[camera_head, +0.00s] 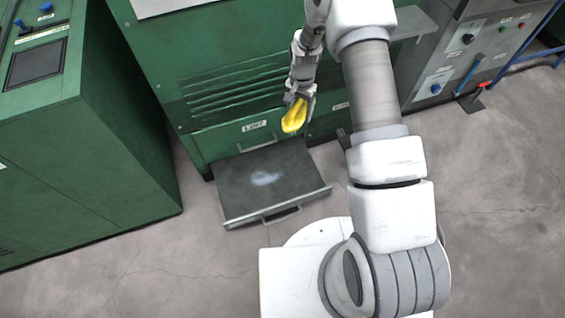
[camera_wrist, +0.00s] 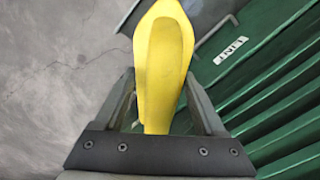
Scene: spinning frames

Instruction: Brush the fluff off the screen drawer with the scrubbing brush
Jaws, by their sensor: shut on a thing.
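The screen drawer (camera_head: 238,190) is pulled out from the lower front of a green machine in the head view. It has a dark flat top and a front handle. A pale patch of fluff (camera_head: 265,178) lies near the middle of it. My gripper (camera_head: 299,103) is shut on a yellow thing (camera_head: 293,118), which I take to be the scrubbing brush; no bristles show. It is held above the drawer's back right, apart from the fluff. In the wrist view the yellow brush (camera_wrist: 164,65) stands between the two fingers (camera_wrist: 160,110).
The green machine (camera_head: 185,60) has vent slats and a label reading LINT (camera_head: 254,126), also in the wrist view (camera_wrist: 229,52). A green cabinet (camera_head: 70,150) stands at left. A grey control panel (camera_head: 470,50) is at upper right. Concrete floor (camera_head: 500,200) is clear at right.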

